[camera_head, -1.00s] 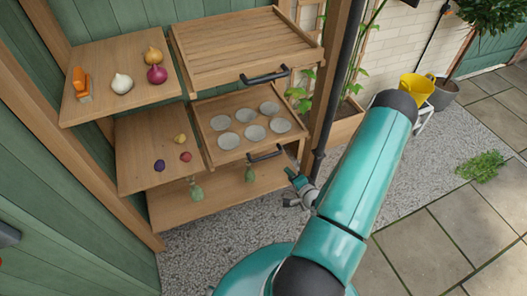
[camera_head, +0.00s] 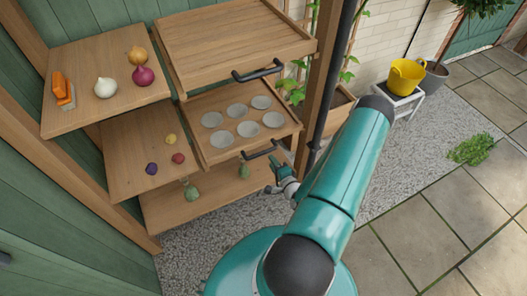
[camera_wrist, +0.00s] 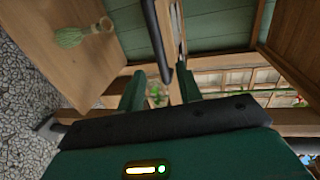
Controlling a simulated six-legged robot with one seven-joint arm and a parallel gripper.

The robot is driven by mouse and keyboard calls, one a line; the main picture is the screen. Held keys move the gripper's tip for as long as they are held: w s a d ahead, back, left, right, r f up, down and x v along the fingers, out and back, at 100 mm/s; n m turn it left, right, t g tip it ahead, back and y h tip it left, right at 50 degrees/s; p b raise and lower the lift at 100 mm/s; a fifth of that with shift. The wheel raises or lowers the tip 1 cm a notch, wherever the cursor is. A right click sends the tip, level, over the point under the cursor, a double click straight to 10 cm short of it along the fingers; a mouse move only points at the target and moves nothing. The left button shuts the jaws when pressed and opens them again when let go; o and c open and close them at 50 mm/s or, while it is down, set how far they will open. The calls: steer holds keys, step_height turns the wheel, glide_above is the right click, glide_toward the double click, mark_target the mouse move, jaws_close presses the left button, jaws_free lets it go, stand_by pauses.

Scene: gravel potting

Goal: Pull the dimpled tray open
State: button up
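The dimpled tray (camera_head: 288,126) is a wooden tray with several pale round dimples, set under the upper slatted tray in the shelf unit. Its black bar handle (camera_head: 260,150) is on the front edge. My gripper (camera_head: 273,164) is just below and right of this handle in the head view, where its fingers are too small to read. In the wrist view my gripper (camera_wrist: 161,78) has its two green fingers apart, and the black handle (camera_wrist: 157,40) runs down toward the gap between them. I see no contact with the fingers.
The upper slatted tray (camera_head: 225,40) has its own black handle (camera_head: 258,71) above. Left shelves hold onions (camera_head: 143,76), an orange-and-grey block (camera_head: 62,90) and small coloured balls (camera_head: 170,139). A dark pipe (camera_head: 333,80) and wooden post stand close right of the trays. Gravel lies below.

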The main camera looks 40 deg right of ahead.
mark_target(264, 151)
steer(key=x, duration=0.8)
steer(key=shift+w, duration=0.2)
jaws_close()
